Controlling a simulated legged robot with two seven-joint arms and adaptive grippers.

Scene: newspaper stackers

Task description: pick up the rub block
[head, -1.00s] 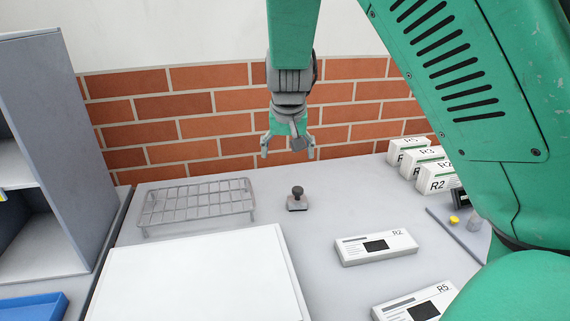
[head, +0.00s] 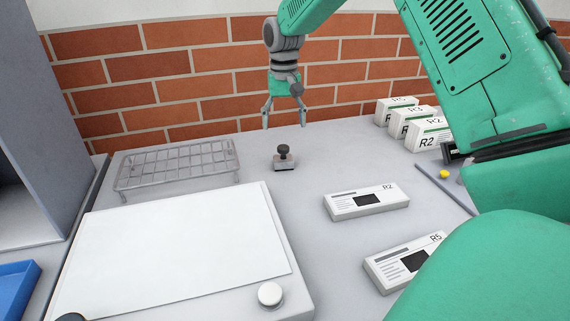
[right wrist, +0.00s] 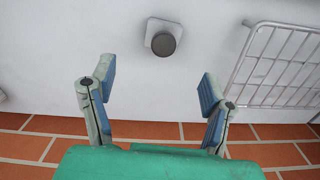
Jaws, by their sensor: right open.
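The rub block (head: 284,158) stands upright on the grey table, a small grey base with a dark round knob on top. In the right wrist view the rub block (right wrist: 163,42) shows from above, beyond the fingertips and roughly between their lines. My right gripper (head: 285,124) is open and empty, pointing down above and behind the block, apart from it. Its two blue-padded fingers (right wrist: 155,88) are spread in the right wrist view. My left gripper is not in view.
A wire rack (head: 178,166) stands left of the block. A white board (head: 180,245) lies in front, with a round white knob (head: 270,294). Boxes marked R2 (head: 366,202) and R5 (head: 404,262) lie to the right. Several upright boxes (head: 428,137) stand behind them. A brick wall (head: 190,75) is behind.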

